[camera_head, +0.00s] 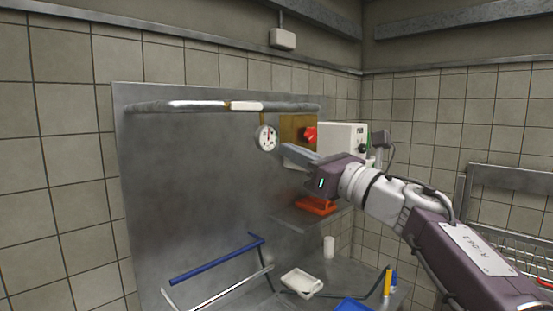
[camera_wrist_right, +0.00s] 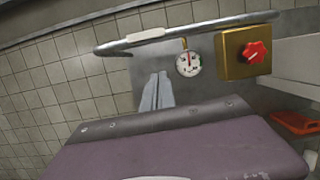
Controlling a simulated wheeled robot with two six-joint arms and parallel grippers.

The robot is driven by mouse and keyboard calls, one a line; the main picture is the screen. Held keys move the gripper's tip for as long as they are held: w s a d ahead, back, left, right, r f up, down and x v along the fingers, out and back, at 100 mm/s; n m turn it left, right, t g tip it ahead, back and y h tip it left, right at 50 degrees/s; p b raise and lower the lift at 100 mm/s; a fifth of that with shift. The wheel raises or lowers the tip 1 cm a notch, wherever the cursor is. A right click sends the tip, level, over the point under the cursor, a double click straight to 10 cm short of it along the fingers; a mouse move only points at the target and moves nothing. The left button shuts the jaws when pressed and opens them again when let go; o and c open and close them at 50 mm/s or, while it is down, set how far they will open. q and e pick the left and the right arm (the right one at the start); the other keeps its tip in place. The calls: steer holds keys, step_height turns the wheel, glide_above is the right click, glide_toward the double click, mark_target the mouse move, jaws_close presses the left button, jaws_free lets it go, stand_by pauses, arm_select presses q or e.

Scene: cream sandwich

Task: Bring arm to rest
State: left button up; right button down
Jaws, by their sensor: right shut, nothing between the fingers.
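My right arm comes in from the lower right in the head view. Its gripper (camera_head: 297,157) is raised in front of the metal panel, below and to the right of the round gauge. The fingers are shut and nothing shows between them. In the right wrist view the gripper (camera_wrist_right: 157,92) points at the panel, with the gauge (camera_wrist_right: 188,63) just beyond and to its right. The fingertips look apart from the panel, though the exact gap is hard to tell. My left gripper is not in either view.
A brass box with a red knob (camera_wrist_right: 255,52) and a white box (camera_head: 342,142) are close behind the right gripper. A pipe (camera_head: 190,106) runs along the panel top. Below are an orange object (camera_head: 315,206), a white tray (camera_head: 301,282), a white cup (camera_head: 328,247) and a blue-handled frame (camera_head: 215,262).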

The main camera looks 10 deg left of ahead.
steer(key=w+d+f+m+t+h, duration=0.2)
steer(key=w+d+f+m+h, duration=0.25)
steer(key=f+m, duration=0.4)
steer(key=w+d+f+m+t+h, duration=0.1)
steer(key=w+d+f+m+h, duration=0.25)
steer(key=d+f+m, duration=0.45)
steer(key=s+d+f+m+g+h, duration=0.1)
steer(key=s+d+f+m+h, duration=0.15)
steer(key=f+m, duration=0.45)
steer(key=s+d+f+m+g+h, duration=0.1)
steer(key=d+f+m+g+h, duration=0.2)
steer(key=f, duration=0.9)
steer(key=s+d+f+m+g+h, duration=0.35)
steer(key=s+f+m, duration=0.7)
steer(key=f, duration=0.45)
steer(key=s+f+m+g, duration=0.3)
steer(key=s+m, duration=0.2)
steer(key=s, duration=0.3)
steer(key=s+f+m+g, duration=0.4)
steer(key=s+m, duration=0.1)
steer(key=s, duration=0.3)
steer(key=shift+d+f+y, duration=0.15)
steer(key=shift+f+y, duration=0.1)
steer(key=shift+y, duration=0.15)
